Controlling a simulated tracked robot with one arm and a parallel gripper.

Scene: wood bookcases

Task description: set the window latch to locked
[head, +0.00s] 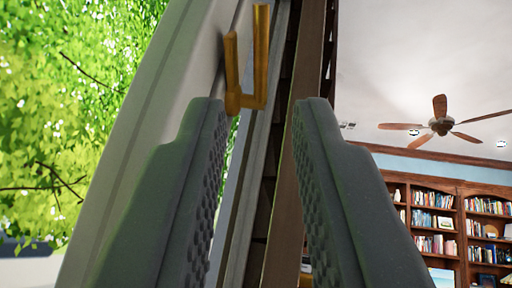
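The window latch (261,60) is a brass-coloured, bent piece at the top centre of the head view, mounted on the pale window frame (150,110). It has a U-like shape, with one arm upright and a rounded end at its lower left. My gripper (258,125) is open, with its two grey, ridged fingers wide apart and nothing between them. The latch lies beyond the fingertips, nearer the left finger in the picture. I cannot tell whether the left fingertip touches it.
Green leaves show outside at the left. A brown wooden upright (295,150) runs beside the window frame behind the gap between my fingers. A ceiling fan (441,122) and full bookcases (455,220) stand far off at the right, with open room before them.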

